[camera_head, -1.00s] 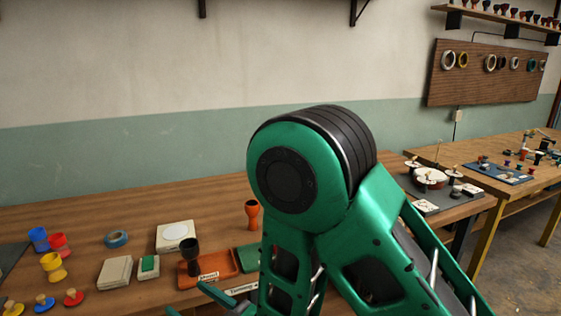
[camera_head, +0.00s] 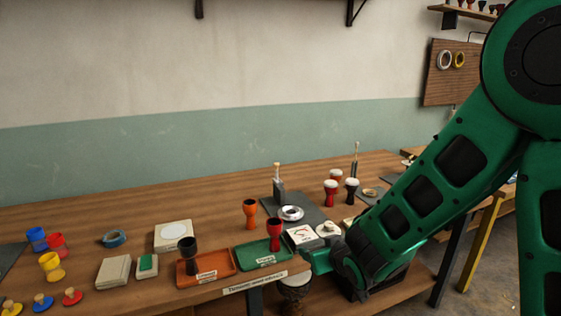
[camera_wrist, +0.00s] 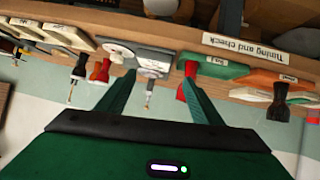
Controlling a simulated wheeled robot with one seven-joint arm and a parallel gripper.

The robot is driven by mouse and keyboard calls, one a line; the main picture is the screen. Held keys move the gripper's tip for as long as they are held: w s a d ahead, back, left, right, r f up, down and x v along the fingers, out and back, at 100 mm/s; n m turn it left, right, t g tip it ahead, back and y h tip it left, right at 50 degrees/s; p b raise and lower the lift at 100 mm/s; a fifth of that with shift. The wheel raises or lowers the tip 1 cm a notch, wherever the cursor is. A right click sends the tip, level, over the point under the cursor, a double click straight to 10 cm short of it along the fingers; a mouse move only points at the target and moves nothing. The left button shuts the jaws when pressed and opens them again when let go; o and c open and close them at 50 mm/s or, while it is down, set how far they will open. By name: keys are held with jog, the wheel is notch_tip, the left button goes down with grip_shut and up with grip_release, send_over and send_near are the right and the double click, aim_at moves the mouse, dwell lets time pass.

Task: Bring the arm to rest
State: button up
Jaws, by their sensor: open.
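My gripper (camera_wrist: 158,84) is open, with its two green fingers apart and nothing between them. In the head view my arm comes down from the upper right, and its wrist end is low beside the table's front edge, just right of the green tray (camera_head: 250,262). A red goblet drum (camera_head: 275,235) stands in the green tray. A black goblet drum (camera_head: 188,250) stands in the orange tray (camera_head: 222,268). In the wrist view, which looks upside down, the red drum (camera_wrist: 188,68) shows close to one finger; whether they touch I cannot tell.
An orange drum (camera_head: 250,212) stands behind the trays. A grey mat (camera_head: 312,214) with a silver ring (camera_head: 291,213) lies further right. Red and black drums (camera_head: 331,192) stand beyond it. The table's back left is clear.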

jog(key=s+d+r+m+g+h, duration=0.1)
jog(key=s+d+m+g+h, duration=0.3)
jog(key=d, duration=0.8)
jog(key=s+d+r+m+g+h, duration=0.1)
jog(key=s+d+m, duration=0.1)
jog(key=s+d, duration=0.75)
jog(key=s+d+r+m+g, duration=0.1)
jog(key=s+d+g, duration=0.1)
jog(key=s, duration=0.5)
jog(key=s+d+r+m+g+y, duration=0.1)
jog(key=s+d+r+m+g, duration=0.1)
jog(key=s, duration=0.5)
jog(key=s+d+r+m+g+y, duration=0.1)
jog(key=s+d+g, duration=0.1)
jog(key=s+d, duration=0.2)
jog(key=s, duration=0.3)
jog(key=shift+d+r+m, duration=0.2)
jog(key=shift+d+m, duration=0.1)
jog(key=shift+d, duration=0.05)
jog(key=shift+s, duration=0.1)
